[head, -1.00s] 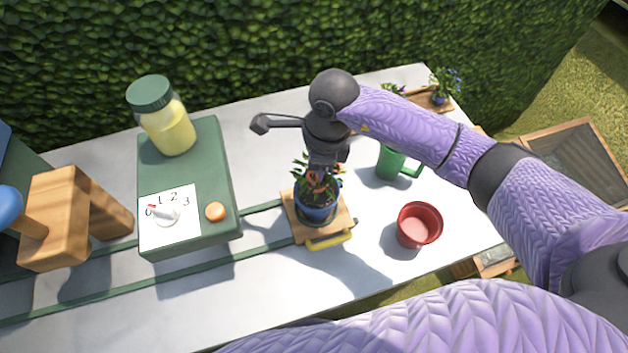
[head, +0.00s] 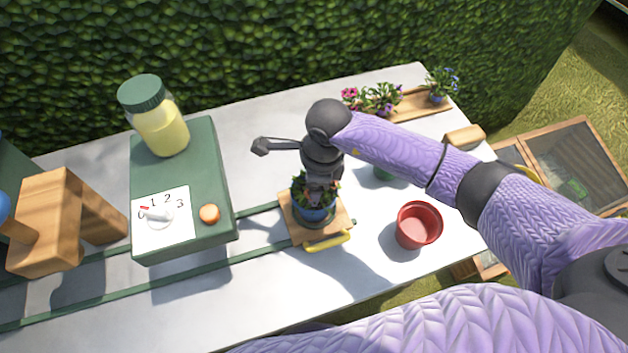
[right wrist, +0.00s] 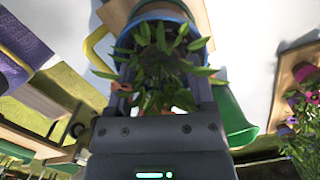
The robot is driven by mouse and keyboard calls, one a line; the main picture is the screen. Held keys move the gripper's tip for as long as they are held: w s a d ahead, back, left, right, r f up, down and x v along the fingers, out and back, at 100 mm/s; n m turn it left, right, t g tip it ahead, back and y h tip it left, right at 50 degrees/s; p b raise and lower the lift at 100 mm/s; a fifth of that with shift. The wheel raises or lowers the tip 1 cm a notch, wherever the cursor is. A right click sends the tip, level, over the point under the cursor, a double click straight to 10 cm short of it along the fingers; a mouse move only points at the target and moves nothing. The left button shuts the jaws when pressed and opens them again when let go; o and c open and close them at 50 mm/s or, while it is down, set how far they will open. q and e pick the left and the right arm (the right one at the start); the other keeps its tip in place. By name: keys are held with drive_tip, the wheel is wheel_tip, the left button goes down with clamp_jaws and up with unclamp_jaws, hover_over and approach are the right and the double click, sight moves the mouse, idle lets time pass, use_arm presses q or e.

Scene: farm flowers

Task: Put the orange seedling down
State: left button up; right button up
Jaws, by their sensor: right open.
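The orange seedling (head: 299,187) stands upright in a blue pot (head: 314,213) on a small wooden carriage (head: 297,232) with a yellow handle. My right gripper (head: 322,199) is directly above the pot, among the leaves, and hides much of the plant from the head. In the right wrist view its open fingers (right wrist: 160,95) are on either side of the foliage (right wrist: 158,62), with the pot rim (right wrist: 160,20) beyond. Orange petals show only in part. My left gripper is in neither view.
The carriage sits on green rails (head: 262,209). A green box (head: 205,160) with a dial and a yellow jar (head: 162,128) is to the left. A red pot (head: 418,226) and a partly hidden green mug (head: 388,172) are to the right. Flowers on a wooden tray (head: 412,105) stand behind.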

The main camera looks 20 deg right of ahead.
drive_tip(key=shift+r, duration=0.15)
wheel_tip(320, 180, up, 12)
drive_tip(key=d+p, duration=0.1)
drive_tip(key=p, duration=0.1)
drive_tip(key=shift+s+d, duration=0.2)
drive_tip(key=shift+s, duration=0.05)
